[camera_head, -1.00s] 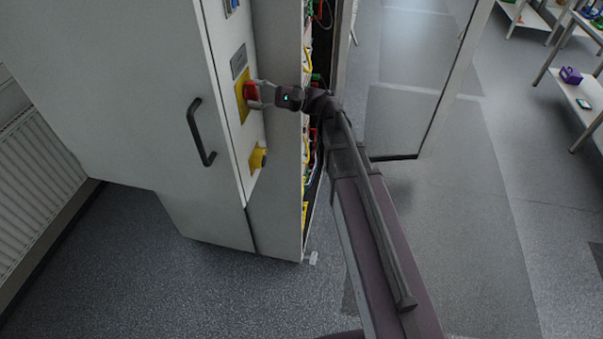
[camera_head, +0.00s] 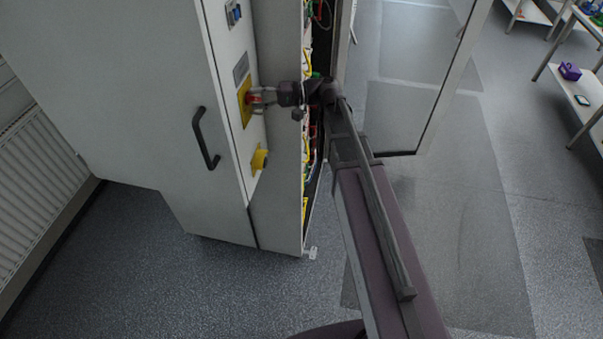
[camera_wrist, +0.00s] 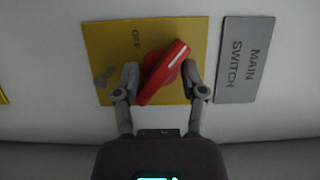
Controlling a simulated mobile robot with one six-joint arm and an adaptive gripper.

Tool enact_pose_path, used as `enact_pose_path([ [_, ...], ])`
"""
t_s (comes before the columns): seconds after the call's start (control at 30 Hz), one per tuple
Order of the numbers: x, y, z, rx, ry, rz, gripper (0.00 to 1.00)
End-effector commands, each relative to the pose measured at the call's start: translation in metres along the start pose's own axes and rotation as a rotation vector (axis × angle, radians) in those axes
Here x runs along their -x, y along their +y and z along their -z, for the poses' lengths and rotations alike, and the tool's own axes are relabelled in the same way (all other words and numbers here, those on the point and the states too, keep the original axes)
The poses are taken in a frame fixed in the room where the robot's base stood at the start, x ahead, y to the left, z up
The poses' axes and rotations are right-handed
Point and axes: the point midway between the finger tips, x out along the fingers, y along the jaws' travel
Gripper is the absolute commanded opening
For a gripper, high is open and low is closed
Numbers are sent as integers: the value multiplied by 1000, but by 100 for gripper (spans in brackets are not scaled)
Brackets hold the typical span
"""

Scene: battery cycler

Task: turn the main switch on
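The main switch is a red rotary handle (camera_wrist: 163,72) on a yellow plate (camera_wrist: 105,38) marked OFF, beside a grey MAIN SWITCH label (camera_wrist: 245,60). The handle lies slantwise in the wrist view, its white line toward the upper right. My gripper (camera_wrist: 160,75) has one finger on each side of the handle, close against it and seemingly touching. In the head view my gripper (camera_head: 262,96) is at the cabinet front, partly hiding the red handle (camera_head: 253,98) on its yellow plate (camera_head: 243,103).
A black door handle (camera_head: 205,138) is to the left on the grey cabinet (camera_head: 225,215). To the right are the open cabinet side with wires (camera_head: 308,140) and a glass door (camera_head: 400,80). Floor (camera_head: 470,230) is clear at right.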

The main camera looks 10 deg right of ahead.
Motion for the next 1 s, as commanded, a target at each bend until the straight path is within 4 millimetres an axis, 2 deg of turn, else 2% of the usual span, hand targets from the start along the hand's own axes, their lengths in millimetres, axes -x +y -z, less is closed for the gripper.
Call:
enact_pose_path([
  [0.03, 10, 0, 1, -4, 5, 2, 53],
  [0.97, 141, 1, 1, -9, 3, 4, 53],
  [1.0, 136, 12, -2, -12, 0, -8, 53],
])
